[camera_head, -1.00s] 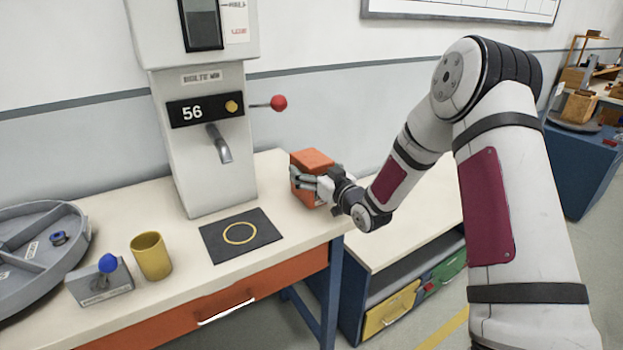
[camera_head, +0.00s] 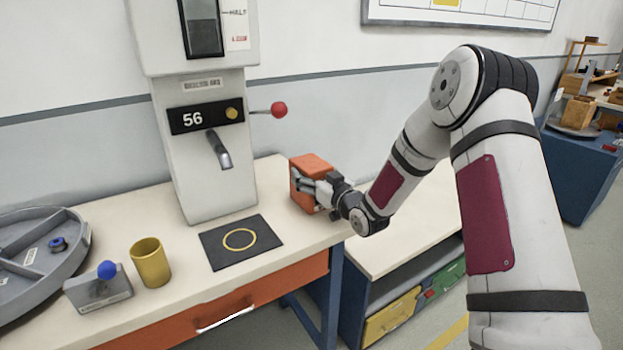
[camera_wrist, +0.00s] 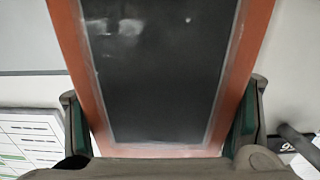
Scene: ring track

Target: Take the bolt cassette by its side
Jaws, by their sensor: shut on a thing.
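The bolt cassette, an orange box (camera_head: 309,167), is at the right end of the cream workbench. In the wrist view its dark face with an orange rim (camera_wrist: 160,70) fills the middle. My gripper (camera_head: 305,184) is shut on it, reaching in from the right. In the wrist view my gripper's two fingers (camera_wrist: 160,130) stand against the cassette's left and right sides. The cassette's underside is not clear, so I cannot tell whether it touches the bench.
A grey dispenser (camera_head: 207,140) with a red-knobbed lever (camera_head: 279,109) stands left of the cassette. A black mat with a yellow ring (camera_head: 240,241), a yellow cup (camera_head: 150,263), a blue-knobbed box (camera_head: 100,290) and a round divided tray (camera_head: 35,255) lie further left.

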